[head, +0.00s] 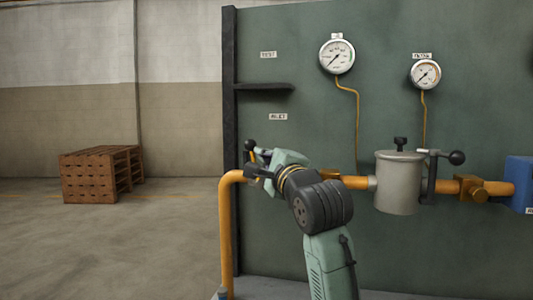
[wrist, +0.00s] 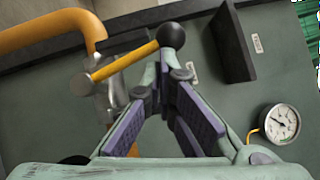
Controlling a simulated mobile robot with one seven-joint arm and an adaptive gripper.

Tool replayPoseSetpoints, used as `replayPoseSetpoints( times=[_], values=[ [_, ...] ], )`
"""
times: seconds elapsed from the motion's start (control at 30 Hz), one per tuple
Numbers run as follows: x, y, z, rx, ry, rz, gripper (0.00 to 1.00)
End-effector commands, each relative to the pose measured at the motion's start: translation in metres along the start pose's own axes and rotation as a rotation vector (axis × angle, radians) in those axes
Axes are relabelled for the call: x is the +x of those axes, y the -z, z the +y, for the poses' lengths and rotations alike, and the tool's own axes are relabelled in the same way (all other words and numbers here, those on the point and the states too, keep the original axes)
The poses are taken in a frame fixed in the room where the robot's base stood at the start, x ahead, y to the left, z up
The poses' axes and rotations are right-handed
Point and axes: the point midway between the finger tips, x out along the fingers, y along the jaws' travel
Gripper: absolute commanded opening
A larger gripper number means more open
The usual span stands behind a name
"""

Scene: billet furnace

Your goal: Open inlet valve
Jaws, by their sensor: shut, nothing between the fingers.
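The inlet valve has a yellow lever (wrist: 125,62) ending in a black ball knob (wrist: 171,35). In the head view the black ball knob (head: 249,145) shows just above the left end of the orange pipe, under the label INLET (head: 278,116). The grey valve body (wrist: 108,95) sits on the pipe in the wrist view; in the head view my arm mostly hides it. My gripper (wrist: 165,72) is shut and empty, its fingertips close below the knob. Whether they touch the lever I cannot tell. In the head view my gripper (head: 256,168) is beside the valve.
An orange pipe (head: 227,225) rises from the floor and runs right to a grey pot (head: 398,183) with a second black-knobbed lever (head: 456,157). Two gauges (head: 337,57) (head: 425,73) hang on the green panel. A dark shelf (head: 265,86) juts out above the valve. Brown pallets (head: 90,177) stand left.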

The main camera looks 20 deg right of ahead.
Motion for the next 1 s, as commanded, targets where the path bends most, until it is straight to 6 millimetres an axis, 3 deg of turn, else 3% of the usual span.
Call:
replayPoseSetpoints(
  times=[0.57,1.0],
  values=[
    [0.014,-0.020,-0.001,-0.253,-0.182,-0.005,0.00],
    [0.024,-0.035,0.015,-0.253,-0.183,-0.005,0.00]
  ],
)
